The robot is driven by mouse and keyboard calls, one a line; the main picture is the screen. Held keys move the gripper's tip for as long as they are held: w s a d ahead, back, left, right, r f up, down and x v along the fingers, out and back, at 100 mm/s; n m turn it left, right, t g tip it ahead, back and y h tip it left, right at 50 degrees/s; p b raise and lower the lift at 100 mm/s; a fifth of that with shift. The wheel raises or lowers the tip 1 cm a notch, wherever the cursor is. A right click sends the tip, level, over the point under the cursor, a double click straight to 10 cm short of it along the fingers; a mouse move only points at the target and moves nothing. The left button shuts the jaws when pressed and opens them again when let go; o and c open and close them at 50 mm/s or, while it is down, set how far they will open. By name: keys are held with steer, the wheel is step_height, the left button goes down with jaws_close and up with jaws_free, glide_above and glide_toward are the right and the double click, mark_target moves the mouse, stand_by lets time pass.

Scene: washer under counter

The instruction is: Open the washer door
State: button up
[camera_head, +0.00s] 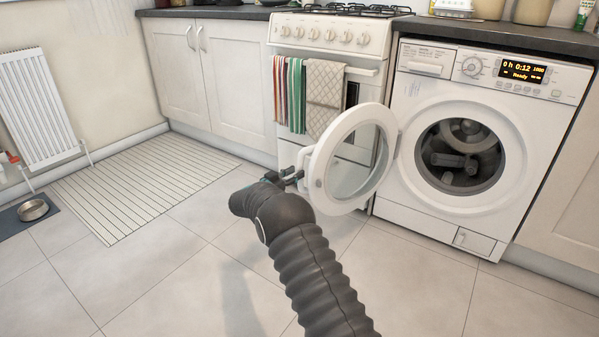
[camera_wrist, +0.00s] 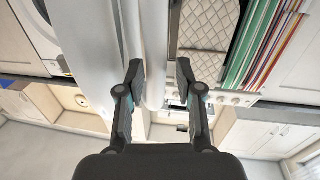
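The white washer (camera_head: 486,150) stands under the counter at the right. Its round door (camera_head: 322,165) is swung wide open to the left, and the drum opening (camera_head: 460,157) is exposed. My gripper (camera_head: 296,175) is at the door's outer free edge, on the side away from the hinge. In the wrist view, my two fingers (camera_wrist: 159,75) are spread apart. The white door edge (camera_wrist: 155,50) shows between them, nearer the left finger. I cannot tell whether either finger touches it. Part of the gripper is hidden by my arm in the head view.
A white stove (camera_head: 330,36) with hanging towels (camera_head: 324,95) stands behind the open door. A striped mat (camera_head: 140,185), a radiator (camera_head: 38,105) and a metal bowl (camera_head: 33,210) are at the left. The tiled floor (camera_head: 425,275) in front of the washer is clear.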

steer(key=v, duration=0.8)
steer(key=shift+s+a, duration=0.15)
steer(key=shift+s, duration=0.25)
steer(key=w+a+f+n+t+y, duration=0.15)
steer(key=a+f+n+y, duration=0.25)
steer(key=a+f+y, duration=0.6)
steer(key=s+a+r+n+g+y+p, duration=0.1)
steer(key=s+r+n+g+y, duration=0.15)
steer(key=s, duration=0.25)
steer(key=s+a+r+n+g+y, duration=0.2)
steer(key=s+g+y, duration=0.15)
steer(key=s, duration=0.25)
steer(key=s+d+r+h+p, duration=0.1)
steer(key=s+d+r+p, duration=0.1)
steer(key=s+d+r, duration=0.7)
steer(key=s+d+r+g+h+p, duration=0.1)
steer(key=s+d+r+p, duration=0.1)
steer(key=s+d+r, duration=0.8)
steer(key=s+d+r+g+p, duration=0.1)
steer(key=s+d+r+p, duration=0.2)
steer(key=s+d+r, duration=0.7)
steer(key=s+d, duration=0.2)
steer(key=s, duration=1.1)
steer(key=shift+d+h, duration=0.25)
steer(key=shift+h, duration=0.15)
